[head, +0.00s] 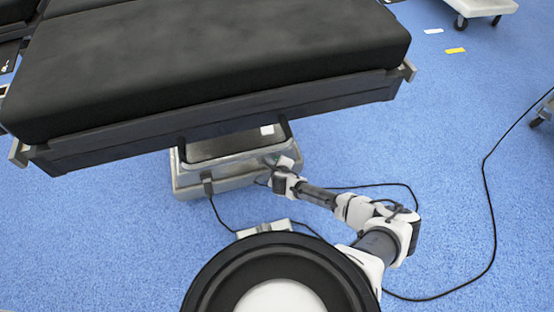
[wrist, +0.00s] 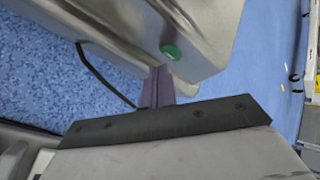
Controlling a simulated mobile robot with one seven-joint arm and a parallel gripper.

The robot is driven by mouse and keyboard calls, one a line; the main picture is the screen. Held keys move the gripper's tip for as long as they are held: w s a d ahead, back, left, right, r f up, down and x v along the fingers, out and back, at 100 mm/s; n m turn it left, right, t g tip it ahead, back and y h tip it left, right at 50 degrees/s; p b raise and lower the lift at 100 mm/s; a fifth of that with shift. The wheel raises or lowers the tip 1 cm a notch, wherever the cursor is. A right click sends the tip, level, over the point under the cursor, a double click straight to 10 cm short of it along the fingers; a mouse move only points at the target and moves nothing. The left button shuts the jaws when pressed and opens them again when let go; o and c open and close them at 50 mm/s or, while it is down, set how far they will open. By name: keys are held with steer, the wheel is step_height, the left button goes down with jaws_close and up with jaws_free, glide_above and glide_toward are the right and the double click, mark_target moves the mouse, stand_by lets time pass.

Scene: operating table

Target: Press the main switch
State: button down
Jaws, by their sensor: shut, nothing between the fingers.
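The main switch appears to be the small round green button (wrist: 171,52) on the grey metal base (wrist: 205,25) in the wrist view. My gripper (wrist: 159,70) is shut and empty, its fingertips just below the button in the picture. Whether they touch the base is unclear. In the head view my gripper (head: 271,162) is at the right front of the operating table's base (head: 215,180), under the table top's edge. The button cannot be made out in the head view.
A black cable (head: 487,180) runs over the blue floor. A white box (head: 262,228) lies on the floor before the base. Open floor lies to the right.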

steer(key=s+d+p, duration=0.2)
steer(key=s+p, duration=0.1)
steer(key=s, duration=0.2)
steer(key=shift+s, duration=0.35)
steer(key=shift+s, duration=0.1)
